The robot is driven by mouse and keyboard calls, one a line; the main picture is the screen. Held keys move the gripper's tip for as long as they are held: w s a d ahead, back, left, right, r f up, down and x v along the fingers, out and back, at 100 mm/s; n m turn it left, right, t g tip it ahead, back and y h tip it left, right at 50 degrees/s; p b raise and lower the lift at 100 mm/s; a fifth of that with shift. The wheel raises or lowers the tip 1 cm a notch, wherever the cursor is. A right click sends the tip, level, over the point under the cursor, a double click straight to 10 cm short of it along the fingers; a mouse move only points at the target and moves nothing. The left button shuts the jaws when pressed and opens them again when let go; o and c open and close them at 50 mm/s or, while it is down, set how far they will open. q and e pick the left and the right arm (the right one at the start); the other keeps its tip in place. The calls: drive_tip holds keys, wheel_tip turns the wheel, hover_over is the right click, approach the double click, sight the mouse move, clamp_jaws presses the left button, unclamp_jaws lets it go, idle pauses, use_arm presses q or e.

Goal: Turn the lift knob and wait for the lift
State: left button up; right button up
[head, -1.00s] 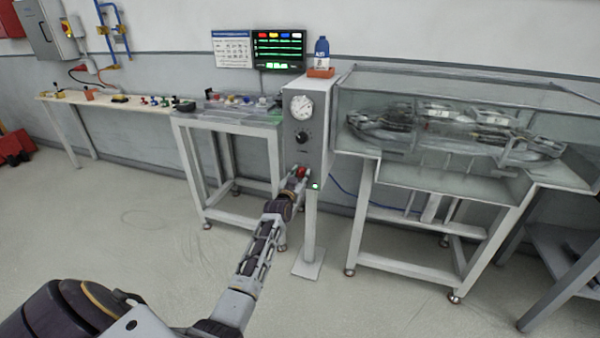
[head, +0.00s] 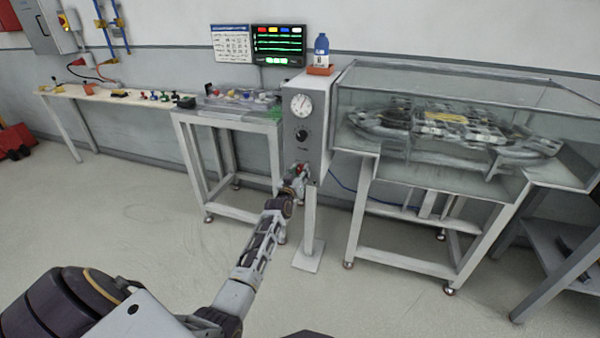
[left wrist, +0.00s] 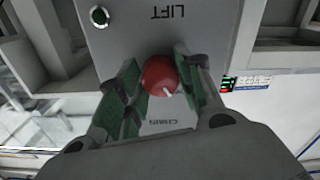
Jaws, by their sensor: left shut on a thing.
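The red lift knob (left wrist: 161,75) sits on the lower front of a grey control box (head: 320,130). In the left wrist view, the word LIFT shows upside down above it, and a white line on the knob points down to the right. My left gripper (left wrist: 160,85) is shut on the knob, with a green-padded finger on each side. In the head view the left gripper (head: 297,182) reaches the box from below and partly hides the knob. A small round lamp (left wrist: 99,15) beside LIFT shows dark green in a pale ring. My right gripper is not in view.
A glass case (head: 450,95) with a ring track (head: 470,130) stands right of the box. A white table (head: 228,117) and a long bench (head: 85,97) stand left. A dial (head: 301,105) and black knob (head: 301,135) are higher on the box. Floor in front is clear.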

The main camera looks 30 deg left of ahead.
use_arm(q)
drive_tip(key=shift+c, duration=0.2)
drive_tip(key=o, duration=1)
drive_tip(key=shift+o, duration=0.2)
drive_tip(key=shift+s, duration=0.1)
drive_tip(key=v, duration=1.1)
drive_tip(key=shift+s, duration=0.35)
drive_tip(key=shift+f, duration=0.1)
